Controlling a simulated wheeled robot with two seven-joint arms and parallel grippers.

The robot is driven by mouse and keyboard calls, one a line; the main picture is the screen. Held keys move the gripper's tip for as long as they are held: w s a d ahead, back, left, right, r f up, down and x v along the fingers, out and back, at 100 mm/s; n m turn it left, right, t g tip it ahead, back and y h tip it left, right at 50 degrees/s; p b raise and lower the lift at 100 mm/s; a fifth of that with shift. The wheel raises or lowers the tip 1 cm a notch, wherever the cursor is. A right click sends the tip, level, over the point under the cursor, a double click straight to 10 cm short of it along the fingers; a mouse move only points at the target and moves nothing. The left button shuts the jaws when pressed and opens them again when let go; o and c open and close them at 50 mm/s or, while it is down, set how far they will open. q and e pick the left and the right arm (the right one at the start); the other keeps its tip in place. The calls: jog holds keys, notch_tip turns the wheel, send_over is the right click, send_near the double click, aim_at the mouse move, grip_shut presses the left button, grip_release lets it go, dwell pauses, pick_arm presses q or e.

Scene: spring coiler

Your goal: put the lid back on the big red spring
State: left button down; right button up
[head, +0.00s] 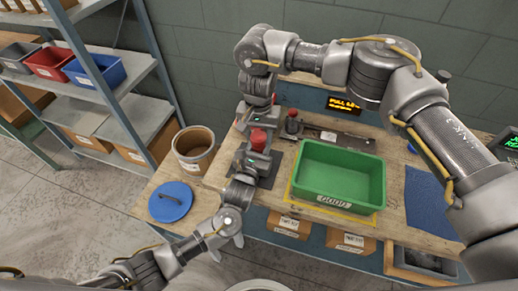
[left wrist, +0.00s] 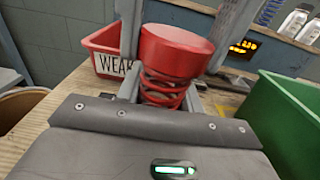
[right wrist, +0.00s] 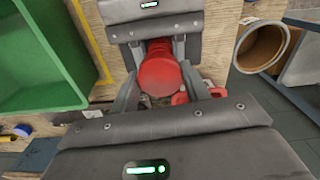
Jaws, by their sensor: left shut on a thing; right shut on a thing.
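The big red spring (left wrist: 162,94) stands between my two grippers, its coils showing in the left wrist view. The lid (left wrist: 176,50) is a thick red disc directly above the coils and looks roughly level. I cannot tell whether it is fully seated. My left gripper (head: 256,156) comes from the front and is shut on the spring. My right gripper (head: 258,132) comes from the back and is shut on the lid, which also shows in the right wrist view (right wrist: 160,76). The spring's lower part is hidden by the fingers.
A green bin (head: 345,200) marked GOOD stands just right of the grippers. A red bin (left wrist: 103,64) marked WEAK is behind the spring. A small red-topped device (head: 292,124) stands close behind.

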jog(key=o, duration=1.1)
jog(key=shift+c, duration=0.6)
